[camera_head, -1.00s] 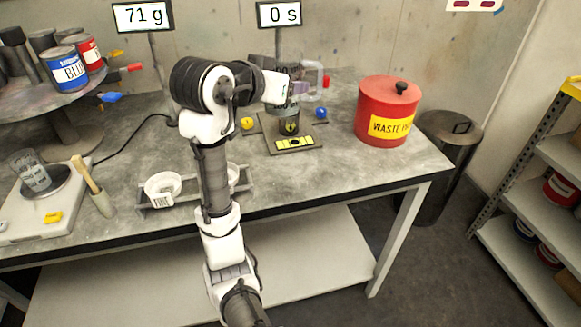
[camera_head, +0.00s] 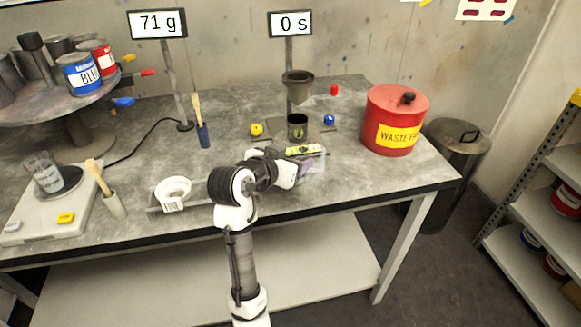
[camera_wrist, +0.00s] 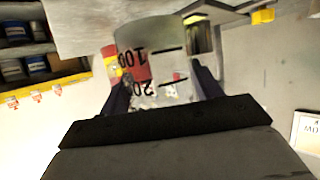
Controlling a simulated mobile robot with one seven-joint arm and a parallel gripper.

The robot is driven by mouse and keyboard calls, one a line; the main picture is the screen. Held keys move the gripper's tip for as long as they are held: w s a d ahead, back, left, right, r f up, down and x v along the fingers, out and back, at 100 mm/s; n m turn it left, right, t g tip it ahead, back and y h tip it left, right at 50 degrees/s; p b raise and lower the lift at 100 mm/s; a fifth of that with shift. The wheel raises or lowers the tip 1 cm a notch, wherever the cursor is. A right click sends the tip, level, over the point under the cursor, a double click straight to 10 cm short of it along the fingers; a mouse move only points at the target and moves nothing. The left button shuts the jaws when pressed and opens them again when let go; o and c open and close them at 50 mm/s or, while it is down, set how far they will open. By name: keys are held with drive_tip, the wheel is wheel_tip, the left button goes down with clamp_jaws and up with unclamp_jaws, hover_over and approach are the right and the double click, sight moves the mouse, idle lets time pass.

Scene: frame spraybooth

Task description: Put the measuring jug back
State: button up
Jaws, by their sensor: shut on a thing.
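The measuring jug (camera_wrist: 152,48) is clear, with black marks reading 100 and 200. In the wrist view it sits between the two fingers of my gripper (camera_wrist: 165,88), which is shut on it. The jug appears tilted in that view. In the head view the jug (camera_head: 317,162) shows as a see-through shape at the end of my gripper (camera_head: 298,172), in front of the funnel stand. My wrist hides part of it. I cannot tell whether the jug touches the table.
A red waste can (camera_head: 393,122) is to the right.

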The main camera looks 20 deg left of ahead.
drive_tip(key=shift+f, duration=1.55)
drive_tip(key=shift+f, duration=0.15)
drive_tip(key=o, duration=1.1)
drive_tip(key=shift+o, duration=0.2)
